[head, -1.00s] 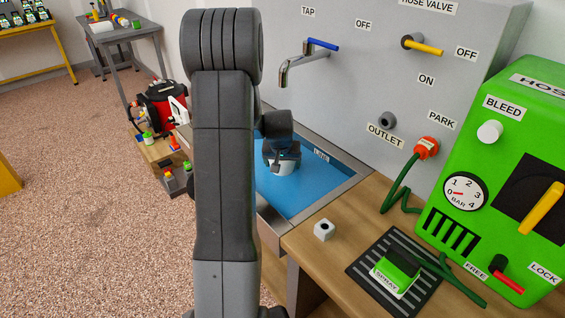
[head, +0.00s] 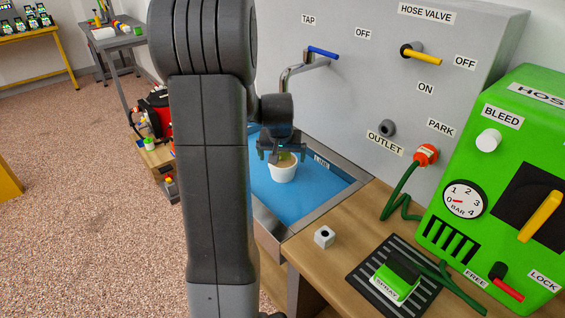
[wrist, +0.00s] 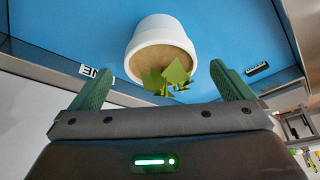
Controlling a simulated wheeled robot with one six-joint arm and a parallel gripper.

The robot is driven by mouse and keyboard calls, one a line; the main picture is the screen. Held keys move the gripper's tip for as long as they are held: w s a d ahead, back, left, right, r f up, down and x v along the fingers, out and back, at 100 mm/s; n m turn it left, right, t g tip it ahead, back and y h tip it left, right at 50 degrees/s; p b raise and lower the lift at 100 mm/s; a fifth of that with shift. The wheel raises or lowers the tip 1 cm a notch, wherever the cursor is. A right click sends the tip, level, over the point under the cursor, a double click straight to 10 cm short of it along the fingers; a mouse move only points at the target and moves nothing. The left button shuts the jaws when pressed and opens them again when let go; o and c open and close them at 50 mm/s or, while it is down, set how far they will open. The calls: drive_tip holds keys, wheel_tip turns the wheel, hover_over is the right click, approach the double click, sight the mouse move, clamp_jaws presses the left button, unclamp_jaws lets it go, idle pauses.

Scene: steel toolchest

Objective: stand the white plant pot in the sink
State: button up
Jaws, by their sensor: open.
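The white plant pot (head: 283,172) stands upright on the blue floor of the sink (head: 318,195). In the wrist view the pot (wrist: 158,28) shows its white rim, brown soil and a small green plant. My gripper (head: 282,150) is above the pot in the head view. In the wrist view its green fingers (wrist: 163,85) are spread wide and hold nothing. The pot lies beyond the fingertips, and the plant's leaves reach toward the space between the fingers.
A tap (head: 305,66) with a blue lever is on the grey wall panel behind the sink. A small white cube (head: 324,237) and a green sprayer (head: 396,279) on a black mat are on the wooden counter to the right. A green machine (head: 500,190) stands at far right.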

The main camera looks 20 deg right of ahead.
drive_tip(key=shift+v, duration=1.55)
drive_tip(key=shift+f, duration=0.15)
